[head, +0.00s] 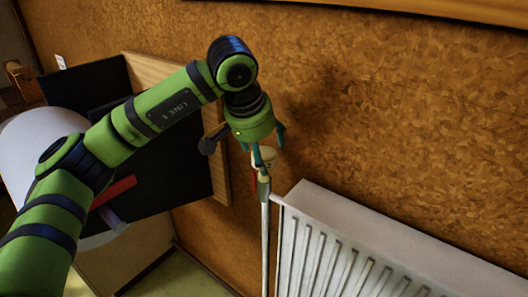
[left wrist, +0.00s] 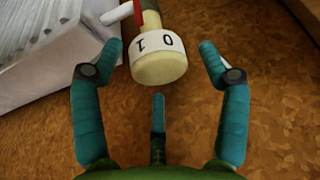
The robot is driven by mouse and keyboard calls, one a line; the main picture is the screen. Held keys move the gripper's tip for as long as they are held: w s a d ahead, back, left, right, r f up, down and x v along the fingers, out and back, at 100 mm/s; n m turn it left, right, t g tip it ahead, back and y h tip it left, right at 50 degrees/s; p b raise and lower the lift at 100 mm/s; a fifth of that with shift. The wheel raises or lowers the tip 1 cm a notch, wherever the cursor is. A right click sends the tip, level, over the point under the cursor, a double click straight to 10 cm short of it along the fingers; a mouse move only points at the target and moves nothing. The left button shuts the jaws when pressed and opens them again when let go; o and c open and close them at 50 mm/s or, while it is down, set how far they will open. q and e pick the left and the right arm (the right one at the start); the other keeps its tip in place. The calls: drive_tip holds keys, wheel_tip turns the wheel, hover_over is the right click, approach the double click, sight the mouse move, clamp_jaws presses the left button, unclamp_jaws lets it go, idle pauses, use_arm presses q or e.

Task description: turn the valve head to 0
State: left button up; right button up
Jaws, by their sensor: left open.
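The valve head (head: 264,157) is a cream knob on top of the pipe beside the radiator. In the left wrist view the valve head (left wrist: 160,65) shows a white band with the digits 0 and 1, and a red mark (left wrist: 138,12) above the band. My left gripper (head: 262,138) is just above the valve head in the head view. In the left wrist view its teal fingers (left wrist: 160,72) are open, one on each side of the knob and a third below it, with gaps and no clear contact. My right gripper is in neither view.
A white radiator (head: 390,250) runs along the cork-brown wall (head: 400,110) to the right of the valve. A thin pale pipe (head: 265,235) drops from the valve. A dark panel (head: 185,165) stands to the left behind my arm. The wall right of the gripper is bare.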

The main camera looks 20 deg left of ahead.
use_arm(q)
drive_tip(key=shift+x, duration=0.9)
drive_tip(key=shift+r, duration=0.1)
drive_tip(key=c, duration=1.1)
drive_tip(key=shift+o, duration=0.2)
drive_tip(key=shift+r, duration=0.1)
drive_tip(key=shift+n, duration=0.3)
